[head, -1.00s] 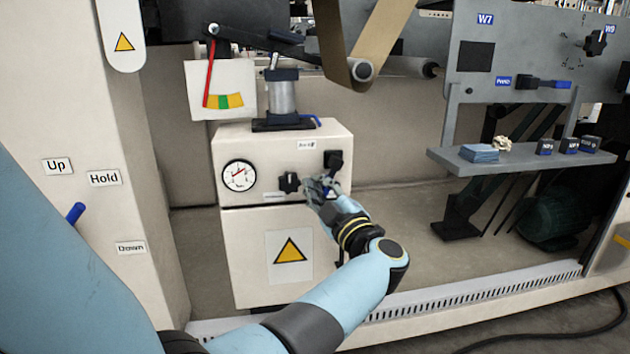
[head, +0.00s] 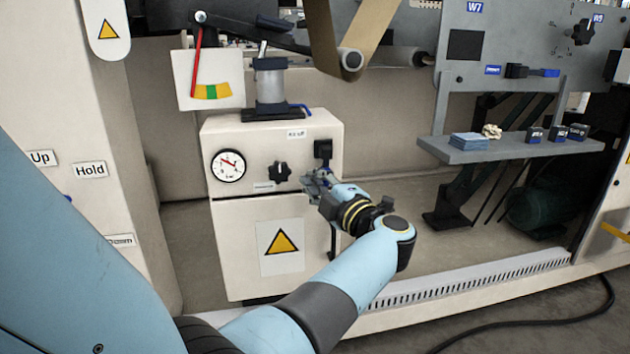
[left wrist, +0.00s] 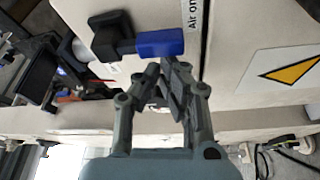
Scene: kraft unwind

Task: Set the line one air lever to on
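The air lever has a black pivot block (head: 323,149) at the upper right of the white cabinet's front. In the left wrist view its blue handle (left wrist: 160,42) sticks out to the right of the block (left wrist: 111,34), beside a label (left wrist: 195,14) reading "Air on". In the head view my gripper largely hides the handle. My left gripper (head: 314,182) is just below the block. In the left wrist view its fingers (left wrist: 160,68) are drawn together with nothing seen between them. Their tips lie right beside the handle; I cannot tell whether they touch it. My right gripper is not in view.
A black knob (head: 280,173) and a round gauge (head: 228,165) sit left of the lever on the cabinet (head: 222,225). A grey shelf (head: 500,152) with small blocks stands to the right. The space between cabinet and shelf is fairly clear.

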